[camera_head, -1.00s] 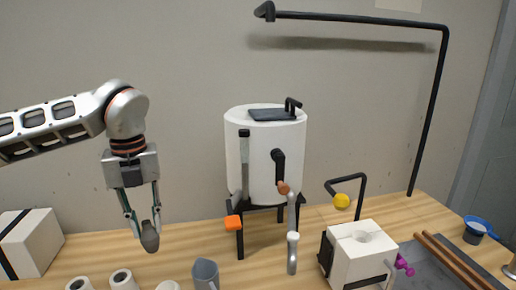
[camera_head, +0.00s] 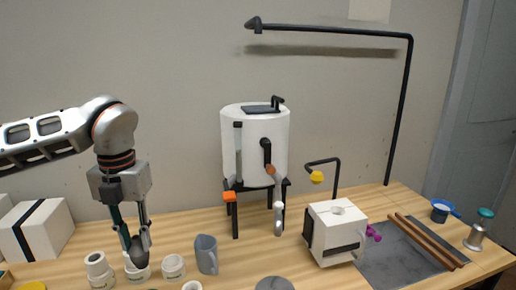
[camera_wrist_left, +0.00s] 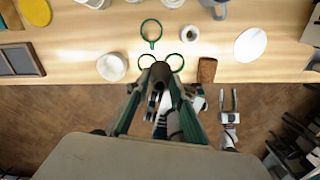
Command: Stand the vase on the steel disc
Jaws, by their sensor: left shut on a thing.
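The small dark grey vase (camera_head: 140,246) hangs at the fingertips of my left gripper (camera_head: 131,226), which is shut on it. In the head view it overlaps a white pot behind or below it; the gap cannot be told. In the left wrist view the vase's dark round end (camera_wrist_left: 161,72) shows between the fingers. The steel disc (camera_head: 275,284) is a flat grey round at the bottom edge of the head view, right of the vase. It shows as a pale oval in the left wrist view (camera_wrist_left: 250,44). My right gripper (camera_wrist_left: 228,96) appears only there, fingers apart and empty.
White pots (camera_head: 98,266) (camera_head: 173,267) and a grey jug (camera_head: 207,256) stand close to the vase. A white tank (camera_head: 255,150) on a dark stand is behind. A white box-shaped device (camera_head: 335,235) and a grey tray (camera_head: 395,262) lie right.

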